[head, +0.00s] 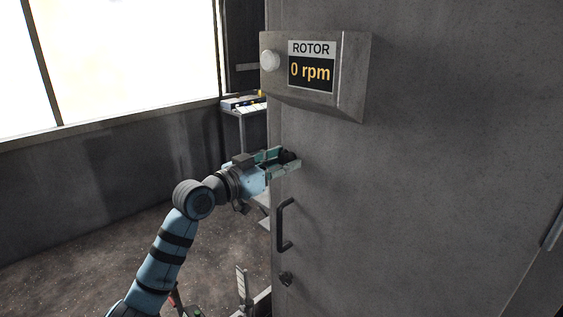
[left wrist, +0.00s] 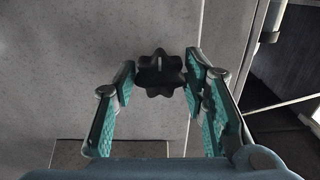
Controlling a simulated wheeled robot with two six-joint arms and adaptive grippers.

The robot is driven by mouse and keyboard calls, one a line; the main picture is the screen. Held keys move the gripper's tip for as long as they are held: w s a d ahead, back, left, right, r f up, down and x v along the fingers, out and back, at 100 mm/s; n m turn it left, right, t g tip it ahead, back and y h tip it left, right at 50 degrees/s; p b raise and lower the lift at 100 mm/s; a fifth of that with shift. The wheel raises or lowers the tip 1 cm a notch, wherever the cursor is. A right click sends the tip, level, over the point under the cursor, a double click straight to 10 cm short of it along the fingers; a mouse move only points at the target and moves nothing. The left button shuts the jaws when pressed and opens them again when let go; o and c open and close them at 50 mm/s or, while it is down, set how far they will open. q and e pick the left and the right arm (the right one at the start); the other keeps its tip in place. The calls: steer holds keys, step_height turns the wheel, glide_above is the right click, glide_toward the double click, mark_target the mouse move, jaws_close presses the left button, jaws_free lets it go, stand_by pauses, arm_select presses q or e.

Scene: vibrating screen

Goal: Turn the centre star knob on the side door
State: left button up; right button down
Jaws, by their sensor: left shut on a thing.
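The centre star knob (head: 289,155) is dark and sits on the edge of the grey side door (head: 400,190), above the door handle. My left gripper (head: 286,161) reaches it from the left and is shut on it. In the left wrist view the black lobed knob (left wrist: 160,76) lies between the two teal-padded fingers of my left gripper (left wrist: 159,80), with a pale mark on its face. The fingers partly hide the knob in the head view. My right gripper does not show.
A dark bar handle (head: 284,225) stands out below the knob, with another star knob (head: 286,279) under it. A box display (head: 311,72) reading "ROTOR 0 rpm" juts out above. A shelf unit (head: 246,108) stands behind the door edge. The floor at left is open.

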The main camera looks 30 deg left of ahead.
arm_select(q)
steer(key=shift+r, duration=0.1)
steer(key=o, duration=1.1)
steer(key=v, duration=0.7)
steer(key=shift+s+a, duration=0.1)
steer(key=shift+s, duration=0.15)
steer(key=shift+w, duration=0.15)
